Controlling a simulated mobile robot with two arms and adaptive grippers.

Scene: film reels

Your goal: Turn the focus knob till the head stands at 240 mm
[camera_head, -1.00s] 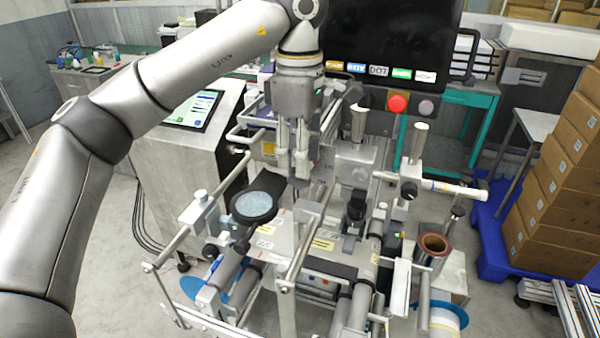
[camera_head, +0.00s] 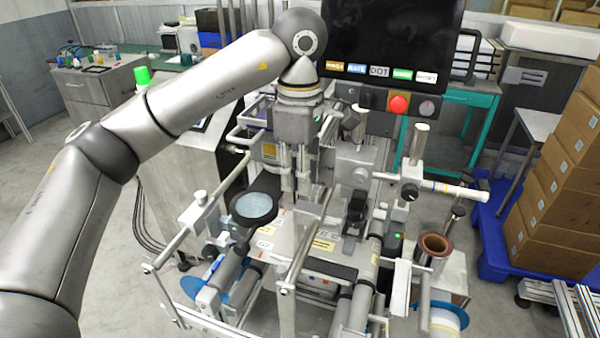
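My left gripper (camera_head: 295,186) points down over the middle of the labelling and rewinding machine (camera_head: 290,235). Its two fingers stand a narrow gap apart, and I see nothing held between them. The machine part right behind and below the fingertips is partly hidden by them. I cannot make out which part is the focus knob; a dark round knob (camera_head: 409,192) sits on the post to the right of the gripper. No 240 mm reading is legible. My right gripper is not in view.
A round magnifier (camera_head: 254,207) stands left of and below the gripper. Chrome rails (camera_head: 308,240) run close by. A dark monitor (camera_head: 390,35) and a red button (camera_head: 398,104) are behind. Stacked cartons (camera_head: 555,190) stand at the right on a blue pallet (camera_head: 490,245).

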